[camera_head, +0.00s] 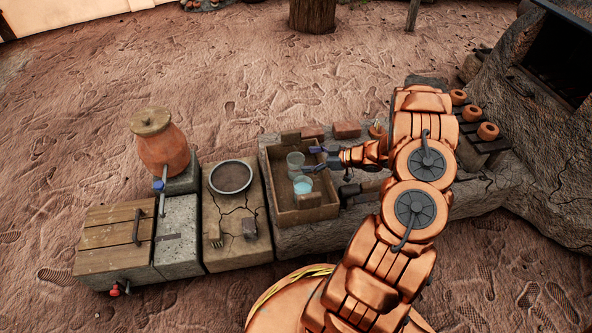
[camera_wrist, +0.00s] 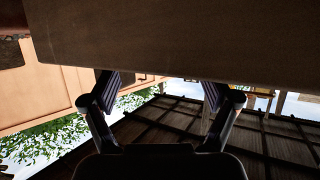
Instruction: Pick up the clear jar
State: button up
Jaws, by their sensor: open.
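A clear jar (camera_head: 295,162) stands upright towards the back of a wooden crate (camera_head: 322,211). A second clear jar (camera_head: 302,187) with pale blue in it stands just in front, also in the crate. My gripper (camera_head: 313,159) reaches in from the right, its fingers just right of the back jar; I cannot tell whether they touch it. In the wrist view my gripper (camera_wrist: 160,88) has its fingers spread wide. No jar can be made out between them there; a broad brown surface fills the top of that view.
Bricks (camera_head: 346,130) lie behind the crate. Left of it are a dark round basin (camera_head: 231,177), a clay pot with a lid (camera_head: 163,150) and a wooden hatch (camera_head: 112,238). Small clay pots (camera_head: 487,131) stand at the right.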

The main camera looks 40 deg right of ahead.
aim_at(298, 159)
jog(key=shift+b+x, duration=0.7)
jog(key=shift+x, duration=1.7)
jog(key=shift+r, duration=0.1)
jog(key=shift+c, duration=0.4)
jog(key=c, duration=1.3)
jog(key=shift+r, duration=0.1)
